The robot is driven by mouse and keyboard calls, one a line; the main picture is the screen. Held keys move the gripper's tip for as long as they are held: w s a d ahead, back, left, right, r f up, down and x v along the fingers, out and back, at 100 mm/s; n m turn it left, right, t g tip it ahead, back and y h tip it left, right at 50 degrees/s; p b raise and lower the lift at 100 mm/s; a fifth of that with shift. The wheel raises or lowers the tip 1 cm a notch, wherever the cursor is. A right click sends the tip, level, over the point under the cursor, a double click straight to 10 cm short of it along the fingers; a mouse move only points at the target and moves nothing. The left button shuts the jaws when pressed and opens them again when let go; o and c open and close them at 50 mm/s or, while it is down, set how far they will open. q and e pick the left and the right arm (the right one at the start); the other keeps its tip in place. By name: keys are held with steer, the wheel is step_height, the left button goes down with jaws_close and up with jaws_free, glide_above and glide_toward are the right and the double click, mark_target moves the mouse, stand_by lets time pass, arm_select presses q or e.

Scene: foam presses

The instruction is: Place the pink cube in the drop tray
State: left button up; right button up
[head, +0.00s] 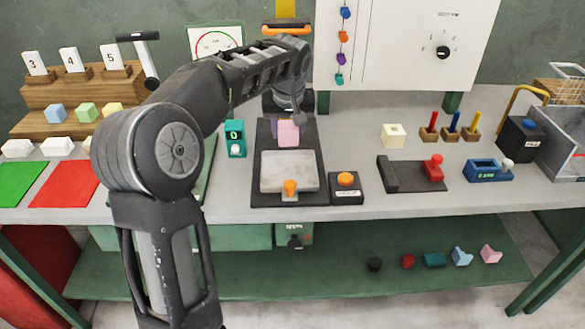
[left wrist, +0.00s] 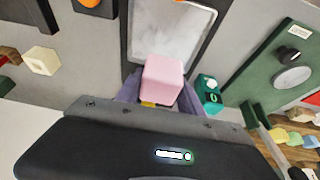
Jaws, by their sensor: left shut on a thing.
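The pink cube (head: 288,134) is at the back of a black-based station, behind its pale grey plate (head: 290,171). My left gripper (head: 287,122) points down from above and is shut on the cube. In the left wrist view the pink cube (left wrist: 162,80) sits between the two purple-grey fingers of the gripper (left wrist: 160,96). I cannot tell whether the cube touches the base below it. A grey open-topped tray (head: 560,150) stands at the far right; I cannot tell which one is the drop tray. My right gripper is not in view.
A teal counter (head: 235,139) stands left of the station and an orange button box (head: 346,187) to its right. A cream cube (head: 393,136), a red-handled slide (head: 433,167) and a blue device (head: 484,170) lie farther right. Numbered cards and coloured blocks stand at left.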

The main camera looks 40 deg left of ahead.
arm_select(q)
glide_above(289, 168)
steer(key=s+d, duration=0.1)
steer(key=shift+s+f, duration=0.2)
steer(key=shift+f, duration=3)
steer(key=shift+f+p, duration=0.3)
steer(key=shift+f, duration=1.55)
steer(key=shift+f, duration=0.2)
steer(key=o, duration=1.3)
steer(key=shift+r, duration=0.1)
